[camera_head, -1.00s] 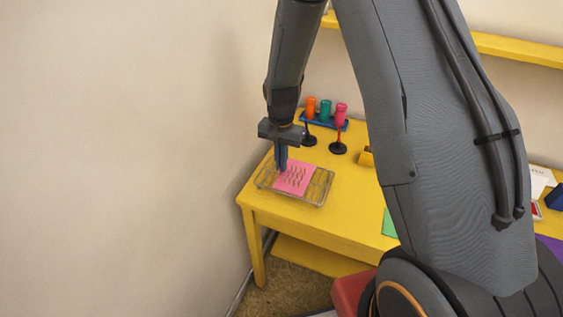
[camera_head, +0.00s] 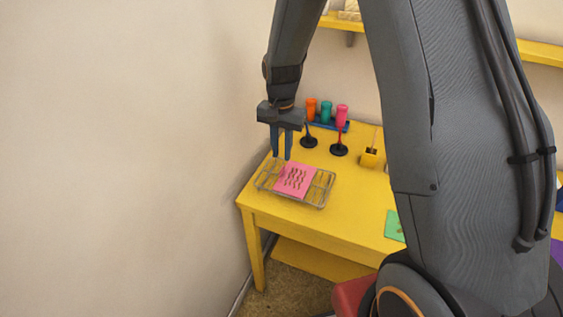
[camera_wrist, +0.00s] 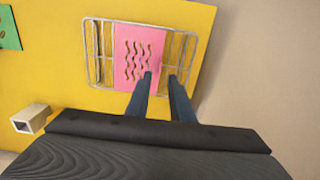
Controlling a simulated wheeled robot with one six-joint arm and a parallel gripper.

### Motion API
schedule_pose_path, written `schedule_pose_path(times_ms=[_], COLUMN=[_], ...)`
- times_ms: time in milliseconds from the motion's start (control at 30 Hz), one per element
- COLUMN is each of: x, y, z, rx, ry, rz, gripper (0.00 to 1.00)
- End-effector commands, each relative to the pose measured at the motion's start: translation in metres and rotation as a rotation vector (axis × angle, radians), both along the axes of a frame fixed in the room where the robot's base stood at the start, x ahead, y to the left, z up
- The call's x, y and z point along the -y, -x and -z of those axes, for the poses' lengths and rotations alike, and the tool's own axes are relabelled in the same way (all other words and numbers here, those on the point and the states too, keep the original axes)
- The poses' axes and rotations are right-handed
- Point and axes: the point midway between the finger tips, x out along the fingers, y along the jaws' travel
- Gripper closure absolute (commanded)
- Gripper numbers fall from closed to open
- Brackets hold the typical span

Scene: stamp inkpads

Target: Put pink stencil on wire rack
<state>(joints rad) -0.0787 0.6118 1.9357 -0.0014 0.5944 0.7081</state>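The pink stencil (camera_head: 295,180), a flat sheet with wavy cut-outs, lies on the wire rack (camera_head: 323,193) at the left end of the yellow table. In the wrist view the pink stencil (camera_wrist: 138,57) covers the middle of the rack (camera_wrist: 96,50), with bare wires on both sides. My gripper (camera_head: 281,157) is above the stencil's far left part, fingers pointing down. Its two fingers are apart with nothing between them. In the wrist view my gripper's fingertips (camera_wrist: 160,77) appear over the stencil's edge and the rack beside it.
Orange, teal and pink bottles (camera_head: 326,112) stand in a blue holder at the back. Two dark-based stamps (camera_head: 338,150) stand before it. A yellow holder (camera_head: 370,158) and a green stencil (camera_head: 394,225) lie to the right. A wall is close on the left.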

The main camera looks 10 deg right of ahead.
Motion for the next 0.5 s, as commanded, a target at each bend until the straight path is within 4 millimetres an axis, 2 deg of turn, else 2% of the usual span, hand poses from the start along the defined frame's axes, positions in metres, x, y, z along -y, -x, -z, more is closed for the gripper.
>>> schedule_pose_path(times_ms=[200,433,500], x=[0.0,0.0,0.002], y=[-0.001,0.0,0.006], z=[-0.038,-0.061,-0.064], rx=[0.003,0.0,0.003], ry=[0.0,0.0,0.0], rz=[0.0,-0.001,-0.016], gripper=[0.79,0.79,0.79])
